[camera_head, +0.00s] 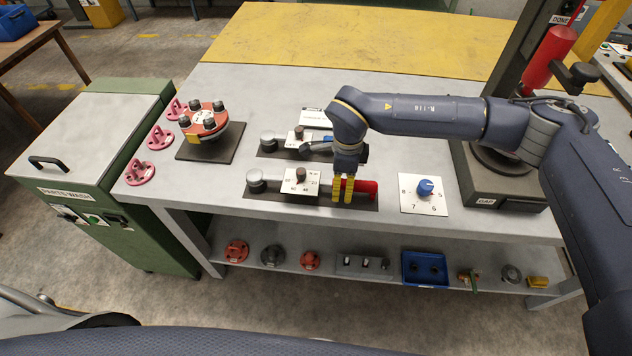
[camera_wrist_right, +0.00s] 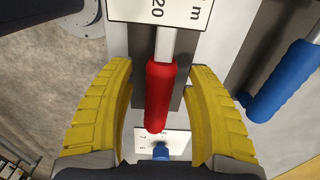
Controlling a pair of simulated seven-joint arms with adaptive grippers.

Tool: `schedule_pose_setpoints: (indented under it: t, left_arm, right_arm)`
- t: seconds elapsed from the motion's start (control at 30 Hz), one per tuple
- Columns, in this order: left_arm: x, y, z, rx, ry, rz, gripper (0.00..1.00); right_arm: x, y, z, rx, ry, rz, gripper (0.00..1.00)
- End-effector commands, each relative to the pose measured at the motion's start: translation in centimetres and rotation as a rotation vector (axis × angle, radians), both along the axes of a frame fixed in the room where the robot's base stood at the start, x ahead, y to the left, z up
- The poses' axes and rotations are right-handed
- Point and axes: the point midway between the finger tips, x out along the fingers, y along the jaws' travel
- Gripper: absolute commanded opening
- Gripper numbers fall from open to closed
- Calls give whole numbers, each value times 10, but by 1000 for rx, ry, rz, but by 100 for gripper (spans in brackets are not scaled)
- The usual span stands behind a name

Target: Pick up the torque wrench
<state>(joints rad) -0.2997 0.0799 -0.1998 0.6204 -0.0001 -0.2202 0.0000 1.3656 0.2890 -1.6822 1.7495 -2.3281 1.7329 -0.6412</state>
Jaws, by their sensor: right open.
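A torque wrench with a red handle (camera_head: 368,188) lies on a dark mat near the table's front edge. Its square scale plate (camera_head: 301,180) and round metal head (camera_head: 256,180) are to the left. My right gripper (camera_head: 343,189) points down over the handle with its yellow fingers open. In the right wrist view the red handle (camera_wrist_right: 159,95) lies between the spread fingers, with a visible gap on each side. A second wrench with a blue handle (camera_wrist_right: 287,82) lies parallel behind it, partly hidden by my arm in the head view. My left gripper is not in view.
A card with a blue knob (camera_head: 425,187) lies right of the red handle. A dark test stand (camera_head: 497,190) is at the right. A red flanged part (camera_head: 205,120) and pink flanges (camera_head: 140,172) are at the left. The yellow rear mat (camera_head: 390,40) is clear.

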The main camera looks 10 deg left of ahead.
Motion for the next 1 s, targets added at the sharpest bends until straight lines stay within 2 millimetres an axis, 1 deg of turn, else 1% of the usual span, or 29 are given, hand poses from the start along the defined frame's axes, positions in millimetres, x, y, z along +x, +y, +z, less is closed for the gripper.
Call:
schedule_pose_setpoints:
  t: [0.3,0.77,0.8,1.0]
  left_arm:
    - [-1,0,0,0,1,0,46]
    - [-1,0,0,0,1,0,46]
    - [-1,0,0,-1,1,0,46]
    - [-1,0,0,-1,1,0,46]
  right_arm:
    - [0,0,-2,0,0,0,55]
    - [0,0,-2,0,0,0,1]
    - [0,0,-2,0,0,0,0]
    - [1,1,-1,2,-2,0,0]
